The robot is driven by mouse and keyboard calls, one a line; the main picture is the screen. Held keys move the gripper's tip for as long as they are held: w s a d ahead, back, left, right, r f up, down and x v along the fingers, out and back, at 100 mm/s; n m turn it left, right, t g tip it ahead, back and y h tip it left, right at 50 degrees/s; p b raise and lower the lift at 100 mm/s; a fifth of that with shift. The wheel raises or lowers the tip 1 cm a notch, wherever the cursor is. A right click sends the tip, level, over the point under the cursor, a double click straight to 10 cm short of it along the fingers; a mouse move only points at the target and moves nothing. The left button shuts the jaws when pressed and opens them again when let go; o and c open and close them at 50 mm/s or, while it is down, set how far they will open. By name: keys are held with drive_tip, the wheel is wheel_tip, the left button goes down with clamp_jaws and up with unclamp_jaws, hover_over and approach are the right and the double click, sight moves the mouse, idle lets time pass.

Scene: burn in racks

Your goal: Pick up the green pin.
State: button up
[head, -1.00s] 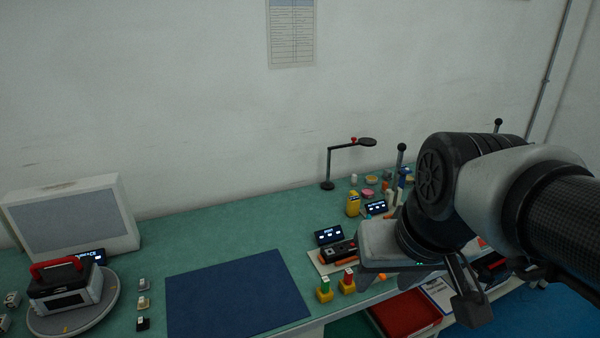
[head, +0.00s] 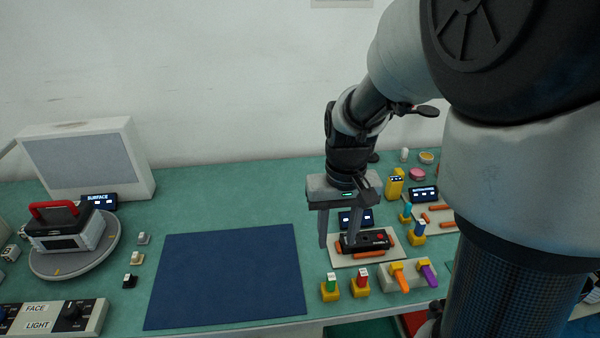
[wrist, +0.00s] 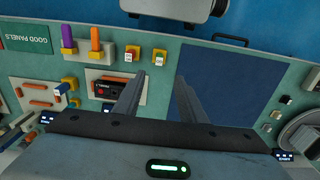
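The green pin (head: 332,280) stands upright in a yellow block near the front edge of the green bench, just right of the blue mat. In the wrist view the green pin (wrist: 159,56) is small, above and between my fingers. My gripper (head: 338,243) points down with its fingers apart and nothing between them. It is above the bench, behind the green pin in the head view. The fingers also show in the wrist view (wrist: 160,78).
A red pin (head: 362,277) in a similar block stands close on the right. Orange (head: 398,276) and purple (head: 428,274) pieces are farther right. A black device (head: 366,240) on a pale tray is beside my fingers. The blue mat (head: 228,275) is clear.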

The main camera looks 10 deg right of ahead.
drive_tip(key=b, duration=0.2)
approach(332, 276)
wheel_tip(332, 276, down, 6)
drive_tip(key=shift+s, duration=0.15)
drive_tip(key=shift+f+b, duration=0.4)
drive_tip(key=shift+f, duration=2.4)
clamp_jaws()
